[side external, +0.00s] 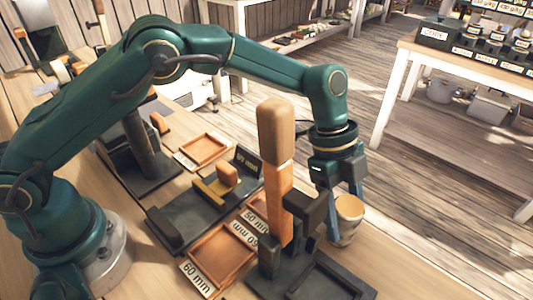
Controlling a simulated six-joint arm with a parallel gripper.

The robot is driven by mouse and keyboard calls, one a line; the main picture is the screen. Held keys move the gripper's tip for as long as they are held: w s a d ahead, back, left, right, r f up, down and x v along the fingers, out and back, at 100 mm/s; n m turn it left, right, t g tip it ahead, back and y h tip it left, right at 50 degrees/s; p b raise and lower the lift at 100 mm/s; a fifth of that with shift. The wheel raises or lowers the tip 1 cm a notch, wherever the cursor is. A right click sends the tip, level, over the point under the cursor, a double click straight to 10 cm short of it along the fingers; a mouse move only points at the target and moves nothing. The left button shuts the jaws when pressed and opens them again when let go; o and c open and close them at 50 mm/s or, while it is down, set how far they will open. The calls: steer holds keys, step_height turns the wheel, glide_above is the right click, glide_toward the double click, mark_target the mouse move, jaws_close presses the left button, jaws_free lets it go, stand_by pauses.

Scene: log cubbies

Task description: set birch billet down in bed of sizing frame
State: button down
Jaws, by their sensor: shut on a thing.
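My gripper (346,205) points down at the right of the bench, its blue fingers shut on the birch billet (347,222). The billet is a short round log with pale bark and a tan cut top. It is held upright; whether its lower end touches anything is unclear. The sizing frame seems to be the dark flat base (187,220) at the middle of the bench, with a yellow bar, an orange block (227,174) and an upright plate marked in mm. It lies to the left of my gripper, and no billet shows in its bed.
A tall wooden post (277,150) in a dark stand (335,280) rises between my gripper and the frame. Orange trays, one (222,252) beside a 60 mm label and another (203,148) farther back, lie around the frame. A dark stand with a column (140,145) is at the left.

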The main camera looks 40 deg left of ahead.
mark_target(351, 205)
step_height(351, 205, up, 3)
steer(key=shift+w+r, duration=0.1)
steer(key=shift+r, duration=0.1)
steer(key=w+a+r, duration=0.2)
steer(key=a+r, duration=0.5)
steer(key=a, duration=0.4)
steer(key=s+a, duration=0.5)
steer(key=s, duration=0.3)
steer(key=s+a, duration=0.6)
steer(key=s, duration=0.3)
steer(key=shift+s+a+r, duration=0.15)
steer(key=shift+a+r, duration=0.15)
steer(key=shift+f, duration=0.1)
steer(key=shift+f, duration=2.8)
steer(key=shift+f, duration=0.25)
steer(key=shift+s+d+f, duration=0.1)
steer(key=shift+s, duration=0.05)
